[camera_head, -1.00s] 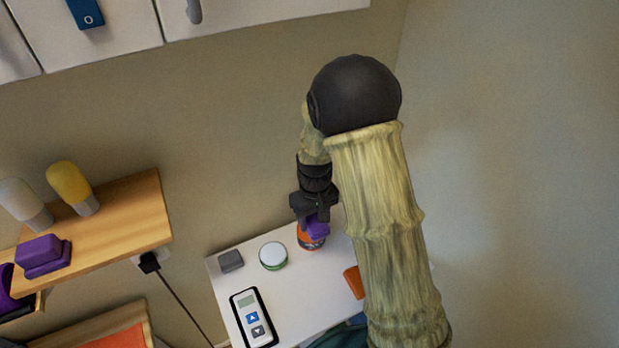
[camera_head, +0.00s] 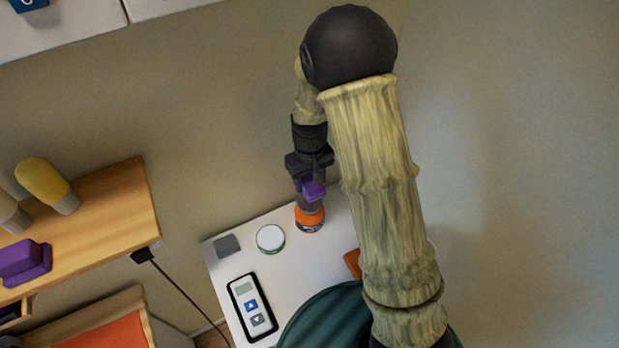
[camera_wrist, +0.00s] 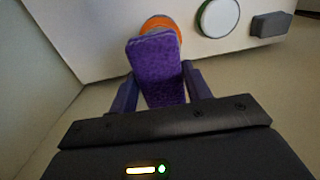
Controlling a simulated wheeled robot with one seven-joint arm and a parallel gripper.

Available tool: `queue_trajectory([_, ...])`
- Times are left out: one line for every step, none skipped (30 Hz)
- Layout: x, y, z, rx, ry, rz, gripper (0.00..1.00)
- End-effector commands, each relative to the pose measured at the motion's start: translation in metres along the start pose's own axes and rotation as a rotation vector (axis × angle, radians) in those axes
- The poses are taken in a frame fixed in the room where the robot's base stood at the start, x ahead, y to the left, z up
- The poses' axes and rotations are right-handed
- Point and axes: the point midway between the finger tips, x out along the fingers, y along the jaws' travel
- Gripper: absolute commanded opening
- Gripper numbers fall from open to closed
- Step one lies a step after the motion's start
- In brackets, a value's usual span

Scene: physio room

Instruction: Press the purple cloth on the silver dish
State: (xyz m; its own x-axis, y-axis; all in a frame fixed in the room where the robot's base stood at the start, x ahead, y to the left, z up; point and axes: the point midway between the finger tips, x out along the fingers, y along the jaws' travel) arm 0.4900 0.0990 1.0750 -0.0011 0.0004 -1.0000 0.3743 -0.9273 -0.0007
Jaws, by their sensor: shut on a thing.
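My gripper (camera_head: 312,182) is shut on a purple block-like piece (camera_head: 313,191), which I take to be the purple cloth. In the wrist view the purple piece (camera_wrist: 157,70) sticks out between the two fingers of my gripper (camera_wrist: 160,92). It is above an orange round container with a grey top (camera_head: 310,217) on the white table and partly hides that container (camera_wrist: 162,24) in the wrist view. A gap below the purple piece is hard to judge. I cannot make out a clear silver dish in either view.
On the white table (camera_head: 292,262) are a round white-topped tin (camera_head: 270,238), a grey block (camera_head: 227,246) and a two-button device (camera_head: 252,306). An orange-brown object (camera_head: 353,264) is partly behind my arm. A wooden shelf (camera_head: 115,212) at left holds another purple block (camera_head: 24,262).

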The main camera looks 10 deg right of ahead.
Motion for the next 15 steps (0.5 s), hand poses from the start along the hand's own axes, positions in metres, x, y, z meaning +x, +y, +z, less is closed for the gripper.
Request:
queue_trajectory([0.005,0.0,0.0,0.0,-0.001,0.0,0.3])
queue_trajectory([0.007,0.0,0.0,0.0,-0.001,0.0,0.3])
queue_trajectory([0.011,0.0,0.0,0.0,-0.001,0.0,0.3])
queue_trajectory([0.014,0.0,0.0,0.0,-0.001,0.0,0.3])
queue_trajectory([0.017,0.0,0.0,-0.001,-0.001,0.0,0.3])
queue_trajectory([0.021,0.0,0.0,-0.001,0.0,0.0,0.3])
queue_trajectory([0.024,0.0,0.0,-0.001,0.0,0.0,0.3])
queue_trajectory([0.026,0.0,0.0,-0.001,0.0,0.0,0.3])
queue_trajectory([0.03,0.0,0.0,0.0,0.0,0.0,0.3])
queue_trajectory([0.033,0.0,0.0,0.0,0.0,0.0,0.3])
queue_trajectory([0.036,0.0,0.0,0.0,0.0,0.0,0.3])
queue_trajectory([0.04,0.0,0.0,0.0,0.0,0.0,0.3])
queue_trajectory([0.043,0.0,0.0,0.0,0.0,0.0,0.3])
queue_trajectory([0.045,0.0,0.0,0.0,0.0,0.0,0.3])
queue_trajectory([0.049,0.0,0.0,0.0,0.0,-0.001,0.3])
